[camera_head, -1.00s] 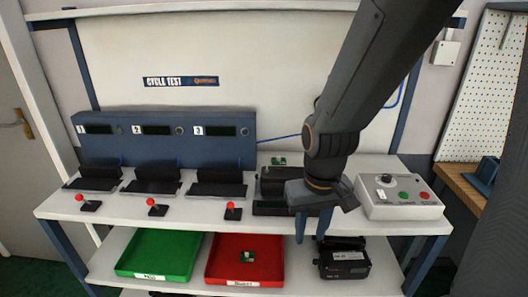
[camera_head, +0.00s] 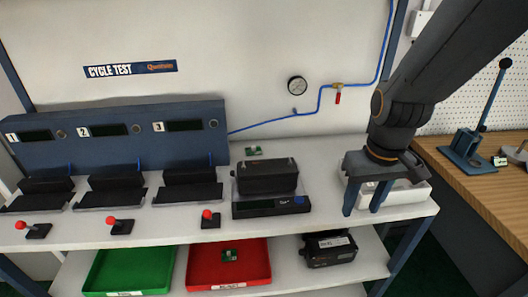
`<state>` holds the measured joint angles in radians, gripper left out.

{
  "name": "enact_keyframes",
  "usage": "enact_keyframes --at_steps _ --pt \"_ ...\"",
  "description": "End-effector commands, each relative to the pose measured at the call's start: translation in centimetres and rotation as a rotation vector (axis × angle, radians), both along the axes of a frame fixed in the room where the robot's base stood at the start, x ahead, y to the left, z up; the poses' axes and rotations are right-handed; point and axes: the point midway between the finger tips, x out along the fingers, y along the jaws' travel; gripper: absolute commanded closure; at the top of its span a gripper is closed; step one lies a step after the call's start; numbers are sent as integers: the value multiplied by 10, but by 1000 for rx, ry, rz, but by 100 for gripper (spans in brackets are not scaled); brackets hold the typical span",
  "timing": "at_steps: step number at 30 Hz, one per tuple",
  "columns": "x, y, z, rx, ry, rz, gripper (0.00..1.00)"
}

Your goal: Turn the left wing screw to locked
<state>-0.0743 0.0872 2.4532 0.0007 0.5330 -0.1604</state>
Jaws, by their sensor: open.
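My gripper (camera_head: 362,203) hangs above the right part of the white bench, fingers pointing down, open and empty. It is in front of a pale control box (camera_head: 410,193) and hides much of it. A second black device (camera_head: 329,248) with a pale label lies on the lower shelf. I cannot make out a wing screw or its locked mark on either device.
Three dark cradles (camera_head: 117,190) with red-knobbed levers (camera_head: 121,225) stand on the bench (camera_head: 260,228) at left, before a blue panel (camera_head: 115,133). Green (camera_head: 128,272) and red (camera_head: 195,268) trays are on the shelf below. A wooden bench (camera_head: 480,185) is at right.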

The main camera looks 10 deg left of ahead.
Motion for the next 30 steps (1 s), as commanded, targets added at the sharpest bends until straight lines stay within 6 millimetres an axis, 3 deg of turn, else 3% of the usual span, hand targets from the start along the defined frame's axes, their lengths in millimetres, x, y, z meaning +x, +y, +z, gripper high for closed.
enact_keyframes --at_steps 3,7,12,15,18,22,30 --pt "52 58 22 -16 9 354 56" --pt "96 138 47 -35 25 794 56" --pt "120 235 74 -50 40 1268 56" --pt "124 272 84 -55 46 1446 56" --pt "124 292 89 -58 49 1544 56" --pt "123 298 82 -58 53 1579 56" --pt "123 296 41 -58 53 1575 56"
